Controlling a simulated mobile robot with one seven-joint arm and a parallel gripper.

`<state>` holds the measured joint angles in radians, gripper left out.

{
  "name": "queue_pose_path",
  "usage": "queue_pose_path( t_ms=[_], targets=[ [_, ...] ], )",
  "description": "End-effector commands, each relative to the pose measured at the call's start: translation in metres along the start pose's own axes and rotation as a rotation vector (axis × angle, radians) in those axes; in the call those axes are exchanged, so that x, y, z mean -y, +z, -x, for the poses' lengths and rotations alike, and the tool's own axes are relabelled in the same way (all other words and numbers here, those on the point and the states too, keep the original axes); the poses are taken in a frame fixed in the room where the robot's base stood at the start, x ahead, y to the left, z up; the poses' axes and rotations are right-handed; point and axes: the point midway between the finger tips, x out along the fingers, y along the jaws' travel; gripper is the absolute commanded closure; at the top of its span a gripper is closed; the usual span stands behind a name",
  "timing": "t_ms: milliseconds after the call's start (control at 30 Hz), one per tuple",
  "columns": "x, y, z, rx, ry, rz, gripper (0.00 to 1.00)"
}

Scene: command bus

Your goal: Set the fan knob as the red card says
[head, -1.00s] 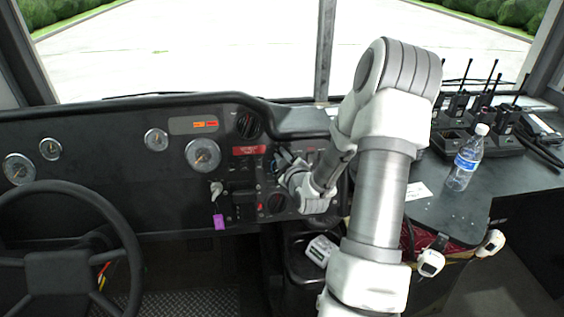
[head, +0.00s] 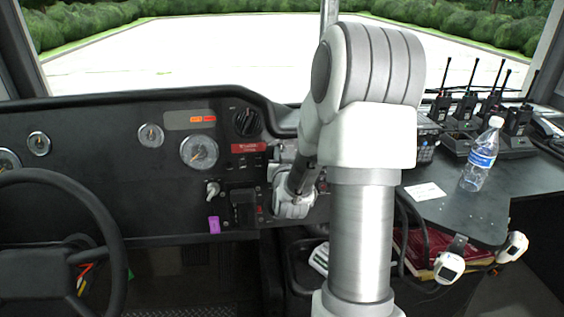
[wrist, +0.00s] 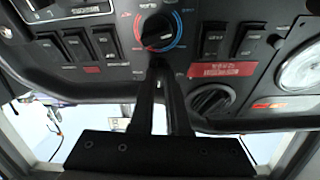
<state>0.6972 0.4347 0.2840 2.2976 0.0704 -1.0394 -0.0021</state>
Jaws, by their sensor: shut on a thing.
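A round black knob (wrist: 158,32) with a red and blue arc around it is at the top middle of the wrist view. My gripper (wrist: 159,66) reaches up to this knob, with its dark fingers close together at its near edge. It is shut on the knob; the exact contact is hard to see. In the head view my wrist hides the gripper and this knob. A red card or label (wrist: 221,70) with white lettering lies beside it on the panel; it also shows in the head view (head: 248,147). Its words are too small to read.
A second large black knob (head: 246,122) sits above the red label; the wrist view shows it too (wrist: 212,100). Rocker switches (wrist: 75,45) flank the held knob. A purple tag (head: 214,225), steering wheel (head: 60,235) and water bottle (head: 480,155) are clear of my gripper.

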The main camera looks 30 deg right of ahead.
Motion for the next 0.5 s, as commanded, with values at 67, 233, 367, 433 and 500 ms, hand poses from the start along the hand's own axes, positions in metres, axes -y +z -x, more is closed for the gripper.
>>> queue_pose_path(
  t_ms=[67,233,367,433,500],
  targets=[
    [0.0016,0.0023,-0.0003,-0.002,0.012,-0.062,1.00],
    [0.0020,0.0016,-0.0002,-0.002,0.042,-0.183,1.00],
    [0.0020,0.0013,-0.0001,0.000,0.061,-0.256,1.00],
    [0.0024,0.0007,-0.0001,-0.001,0.067,-0.286,1.00],
    [0.0027,0.0007,-0.0001,0.000,0.073,-0.310,1.00]
  ],
)
